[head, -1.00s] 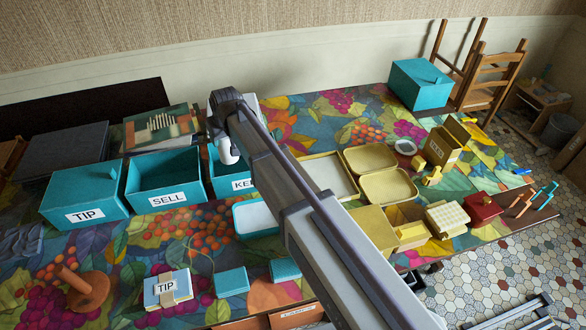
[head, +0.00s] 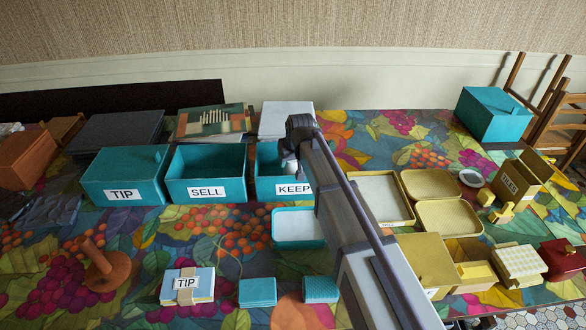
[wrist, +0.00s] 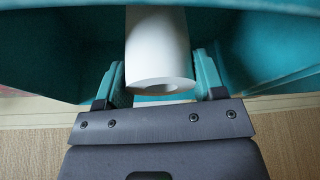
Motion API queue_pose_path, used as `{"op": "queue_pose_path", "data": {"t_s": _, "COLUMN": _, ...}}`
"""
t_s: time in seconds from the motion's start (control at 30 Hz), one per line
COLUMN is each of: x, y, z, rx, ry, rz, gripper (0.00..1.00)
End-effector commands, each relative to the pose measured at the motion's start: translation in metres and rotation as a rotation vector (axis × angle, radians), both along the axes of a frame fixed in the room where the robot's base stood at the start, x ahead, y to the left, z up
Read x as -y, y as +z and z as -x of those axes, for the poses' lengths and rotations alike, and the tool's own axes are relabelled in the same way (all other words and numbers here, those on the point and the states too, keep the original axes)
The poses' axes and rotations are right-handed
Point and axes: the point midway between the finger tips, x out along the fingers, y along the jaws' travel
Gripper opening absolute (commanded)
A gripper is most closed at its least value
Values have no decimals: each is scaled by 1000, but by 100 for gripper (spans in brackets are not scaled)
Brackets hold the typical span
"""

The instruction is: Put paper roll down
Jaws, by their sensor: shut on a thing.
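The white paper roll (wrist: 157,45) stands out between my gripper's fingers (wrist: 162,84) in the wrist view, with its hollow end towards the camera. My gripper is shut on it. In the head view the gripper (head: 291,158) is over the teal KEEP box (head: 268,187), and a small white part of the roll (head: 290,167) shows below it. Teal walls (wrist: 60,50) surround the roll in the wrist view. My arm hides the right part of the KEEP box. Whether the roll touches the box floor cannot be told.
The open teal SELL box (head: 207,190) and the TIP box (head: 122,190) stand to the left. A shallow teal tray (head: 298,240) lies in front of KEEP. Yellow trays (head: 425,185) lie to the right. A white stack (head: 287,117) stands behind KEEP.

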Motion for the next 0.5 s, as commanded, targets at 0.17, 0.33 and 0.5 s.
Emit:
{"op": "queue_pose_path", "data": {"t_s": 0.17, "x": 0, "y": -1, "z": 0, "rx": 0, "ry": 0, "rz": 0, "gripper": 39}}
{"op": "queue_pose_path", "data": {"t_s": 0.33, "x": 0, "y": -6, "z": 0, "rx": 0, "ry": 0, "rz": 0, "gripper": 39}}
{"op": "queue_pose_path", "data": {"t_s": 0.5, "x": 0, "y": -4, "z": 0, "rx": 0, "ry": 0, "rz": 0, "gripper": 79}}
